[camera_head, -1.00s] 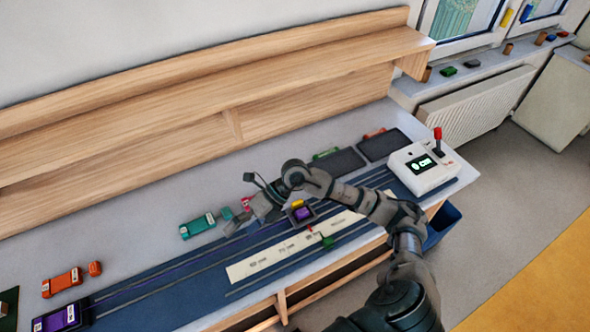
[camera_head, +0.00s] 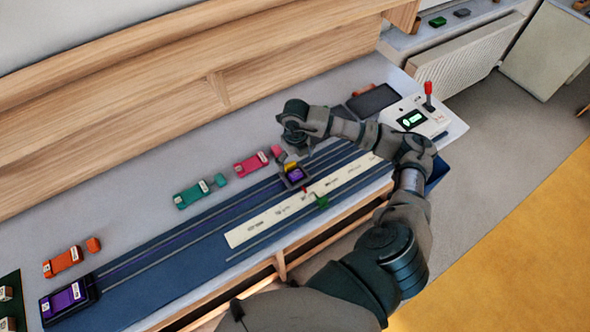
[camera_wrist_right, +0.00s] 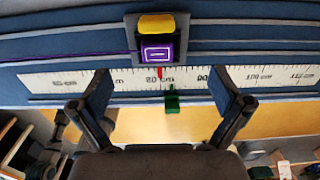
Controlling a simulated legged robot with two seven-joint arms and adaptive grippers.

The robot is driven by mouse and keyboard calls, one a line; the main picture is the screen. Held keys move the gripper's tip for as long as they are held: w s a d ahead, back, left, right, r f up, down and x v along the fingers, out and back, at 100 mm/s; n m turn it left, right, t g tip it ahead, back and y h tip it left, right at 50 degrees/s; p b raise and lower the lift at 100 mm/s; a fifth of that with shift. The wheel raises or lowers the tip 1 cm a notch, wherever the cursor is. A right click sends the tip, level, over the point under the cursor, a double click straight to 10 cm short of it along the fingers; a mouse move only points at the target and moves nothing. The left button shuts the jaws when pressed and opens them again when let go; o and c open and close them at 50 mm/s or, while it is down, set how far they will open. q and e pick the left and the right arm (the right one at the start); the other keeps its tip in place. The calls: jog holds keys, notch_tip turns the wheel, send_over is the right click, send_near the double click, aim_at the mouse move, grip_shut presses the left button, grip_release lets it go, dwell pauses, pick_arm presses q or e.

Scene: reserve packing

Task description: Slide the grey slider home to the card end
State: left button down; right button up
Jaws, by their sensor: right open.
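The slider, a dark grey carriage with a yellow block and a purple-marked face, sits on the blue rail bed in the head view (camera_head: 295,175). It also shows at the top centre of the right wrist view (camera_wrist_right: 145,48). Its red pointer (camera_wrist_right: 160,72) is near the 80 cm mark of the white scale (camera_wrist_right: 190,77). A green marker (camera_wrist_right: 172,100) is just below the pointer. My right gripper (camera_wrist_right: 163,92) is open and empty, its fingers apart on either side below the slider, not touching it. In the head view my right wrist hides most of that gripper. My left gripper is not in view.
A purple car-like block in a dark holder (camera_head: 68,302) is at the rail's left end. Orange (camera_head: 62,262), teal (camera_head: 192,193) and pink (camera_head: 250,163) blocks line the rear edge. A white console with a red lever (camera_head: 415,120) stands at the right. A wooden shelf (camera_head: 150,130) is behind.

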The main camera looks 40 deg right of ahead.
aim_at(295, 171)
notch_tip(295, 171, down, 8)
jog(key=shift+a+r+p, duration=0.1)
jog(key=shift+a+p, duration=0.05)
jog(key=shift+p, duration=0.3)
